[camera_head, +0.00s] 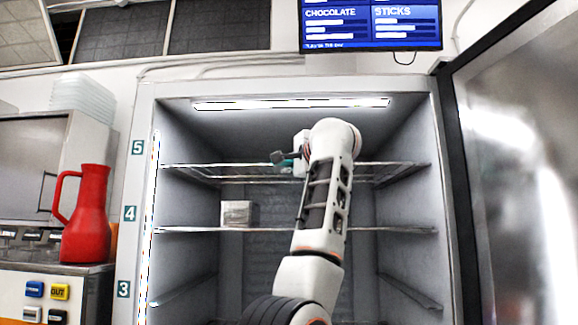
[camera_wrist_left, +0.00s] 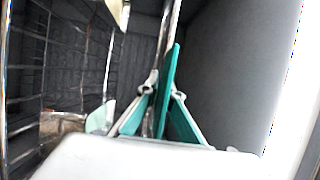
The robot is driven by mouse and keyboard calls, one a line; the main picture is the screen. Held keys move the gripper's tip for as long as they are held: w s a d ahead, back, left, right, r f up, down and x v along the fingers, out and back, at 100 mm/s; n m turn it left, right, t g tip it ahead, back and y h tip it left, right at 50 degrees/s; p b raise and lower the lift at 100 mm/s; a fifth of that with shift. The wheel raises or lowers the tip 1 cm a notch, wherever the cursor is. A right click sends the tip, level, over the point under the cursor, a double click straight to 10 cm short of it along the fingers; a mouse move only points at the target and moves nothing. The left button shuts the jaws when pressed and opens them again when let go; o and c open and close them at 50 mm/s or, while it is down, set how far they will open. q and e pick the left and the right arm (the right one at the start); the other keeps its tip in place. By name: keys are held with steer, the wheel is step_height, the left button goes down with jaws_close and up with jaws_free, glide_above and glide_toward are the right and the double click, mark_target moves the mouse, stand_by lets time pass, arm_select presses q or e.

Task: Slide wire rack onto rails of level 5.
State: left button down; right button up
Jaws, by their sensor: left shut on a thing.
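The wire rack (camera_head: 210,171) spans the freezer (camera_head: 146,92) near its top, beside the label 5 (camera_head: 138,147). It lies roughly level, but I cannot tell how its side edges rest on the rails. My left gripper (camera_head: 284,161) is at the rack's front edge, near the middle, and partly hidden by my own arm. In the left wrist view my left gripper (camera_wrist_left: 157,97) has its teal fingers closed around a chrome bar of the wire rack (camera_wrist_left: 168,32). My right gripper is not in view.
Another wire shelf (camera_head: 200,229) at level 4 carries a small pale box (camera_head: 239,213). Bare rails (camera_head: 410,292) show at level 3. The open freezer door (camera_head: 520,170) stands at the right. A red jug (camera_head: 88,215) stands on a machine at the left.

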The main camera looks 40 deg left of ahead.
arm_select(q)
steer(key=c, duration=2.2)
jaws_free()
steer(key=shift+s+r, duration=0.1)
steer(key=shift+r, duration=0.05)
steer(key=shift+o, duration=0.2)
steer(key=v, duration=1.2)
